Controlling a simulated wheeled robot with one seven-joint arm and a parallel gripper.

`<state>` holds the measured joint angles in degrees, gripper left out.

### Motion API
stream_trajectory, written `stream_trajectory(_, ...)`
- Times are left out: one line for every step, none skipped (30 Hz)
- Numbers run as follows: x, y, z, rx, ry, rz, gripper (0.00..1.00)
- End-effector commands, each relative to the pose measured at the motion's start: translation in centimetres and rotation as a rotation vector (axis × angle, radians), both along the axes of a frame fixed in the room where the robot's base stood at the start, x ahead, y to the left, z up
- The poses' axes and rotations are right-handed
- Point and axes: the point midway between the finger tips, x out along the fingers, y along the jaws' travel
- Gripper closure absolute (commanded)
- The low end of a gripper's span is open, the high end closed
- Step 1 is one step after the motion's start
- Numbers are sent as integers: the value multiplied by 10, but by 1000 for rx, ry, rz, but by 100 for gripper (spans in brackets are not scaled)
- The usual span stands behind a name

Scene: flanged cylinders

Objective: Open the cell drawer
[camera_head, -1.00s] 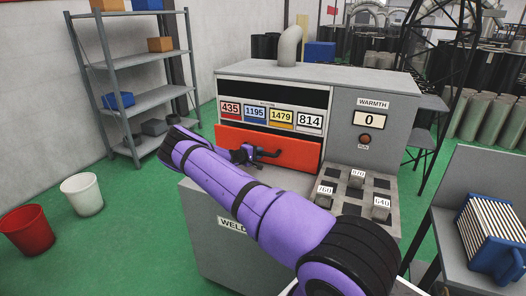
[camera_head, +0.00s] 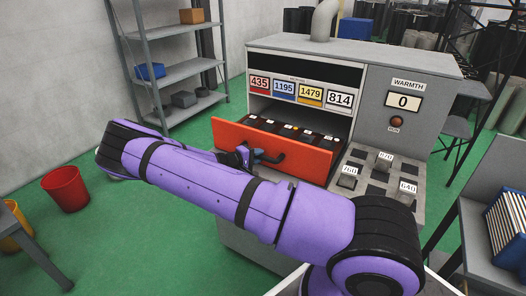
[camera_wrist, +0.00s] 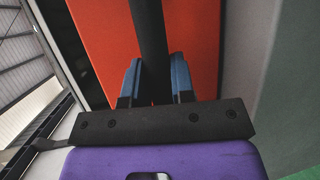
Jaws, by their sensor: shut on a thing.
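The red cell drawer (camera_head: 290,153) is pulled partly out of the grey machine, and several dark cells with pale labels show inside it. My gripper (camera_head: 254,157) is at the drawer's front, shut on its dark handle (camera_head: 271,158). In the wrist view the blue fingers of my gripper (camera_wrist: 156,82) stand on both sides of the black handle bar (camera_wrist: 150,40), with the red drawer front (camera_wrist: 200,35) behind. My purple arm hides the lower part of the machine.
The machine (camera_head: 425,78) carries number plates, a warmth display (camera_head: 403,102) reading 0, and a panel with several numbered blocks (camera_head: 384,160). A grey shelf (camera_head: 175,65) stands at the back left. A red bucket (camera_head: 66,189) stands on the green floor, and a blue ribbed box (camera_head: 508,230) is at right.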

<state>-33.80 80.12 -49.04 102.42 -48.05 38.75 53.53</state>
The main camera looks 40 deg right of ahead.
Motion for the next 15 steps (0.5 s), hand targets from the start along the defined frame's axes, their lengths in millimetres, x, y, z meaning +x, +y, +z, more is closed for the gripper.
stream_trajectory(-2,2,0,1,0,-1,100)
stream_trajectory(-2,3,0,1,0,-1,100)
stream_trajectory(-2,4,0,1,0,-1,100)
stream_trajectory(-2,4,-1,1,0,-1,100)
stream_trajectory(-3,5,-1,1,0,-2,100)
stream_trajectory(-3,5,-1,1,0,-2,100)
stream_trajectory(-3,5,-1,1,0,-1,100)
stream_trajectory(-2,5,-1,1,0,-1,100)
stream_trajectory(-2,5,-1,1,0,-1,100)
stream_trajectory(-2,5,-1,1,0,-1,100)
stream_trajectory(-2,5,-1,1,0,-1,100)
stream_trajectory(-2,5,-1,1,0,-1,100)
stream_trajectory(-2,5,-1,1,0,-1,100)
stream_trajectory(-2,5,-1,1,0,-1,72)
stream_trajectory(-2,5,-1,1,0,-1,63)
